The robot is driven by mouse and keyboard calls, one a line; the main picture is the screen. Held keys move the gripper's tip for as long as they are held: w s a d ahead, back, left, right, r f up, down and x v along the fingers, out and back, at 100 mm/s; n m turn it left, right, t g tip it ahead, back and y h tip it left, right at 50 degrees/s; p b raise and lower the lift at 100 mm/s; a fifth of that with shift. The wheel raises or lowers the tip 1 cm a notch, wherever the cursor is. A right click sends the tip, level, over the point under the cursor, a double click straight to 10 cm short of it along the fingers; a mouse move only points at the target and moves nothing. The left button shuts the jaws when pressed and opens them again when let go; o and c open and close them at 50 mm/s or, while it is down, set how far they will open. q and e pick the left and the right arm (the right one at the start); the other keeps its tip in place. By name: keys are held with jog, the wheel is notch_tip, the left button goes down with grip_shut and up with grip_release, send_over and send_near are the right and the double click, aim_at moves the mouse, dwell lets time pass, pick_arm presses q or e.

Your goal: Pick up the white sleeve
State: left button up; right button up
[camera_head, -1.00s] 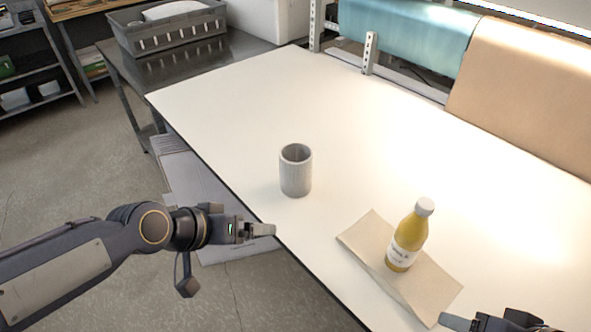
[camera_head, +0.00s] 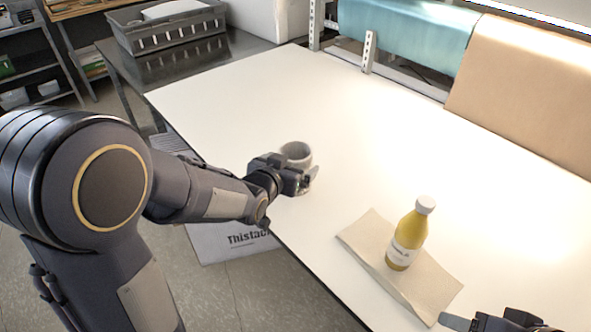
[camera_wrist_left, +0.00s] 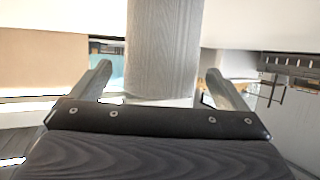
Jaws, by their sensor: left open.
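The white sleeve (camera_head: 297,151) is a light grey-white hollow cylinder standing upright on the white table (camera_head: 240,100). In the head view my left gripper (camera_head: 308,180) is in front of it and hides most of its lower part. In the left wrist view the sleeve (camera_wrist_left: 163,50) stands between the two open fingers of my left gripper (camera_wrist_left: 160,85), with a gap showing on each side. My right gripper (camera_head: 480,322) shows only in part at the bottom right corner of the head view, away from the sleeve.
A bottle of yellow liquid (camera_head: 408,238) with a white cap stands on a sheet of brown paper (camera_head: 360,238) to the right. A grey crate (camera_head: 165,38) sits on the dark side table. Paper rolls (camera_head: 530,85) line the back edge. The table's middle is clear.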

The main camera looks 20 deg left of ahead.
aim_at(301, 156)
pick_arm(q)
jog(key=x, duration=0.4)
jog(key=c, duration=0.7)
jog(key=shift+c, duration=0.2)
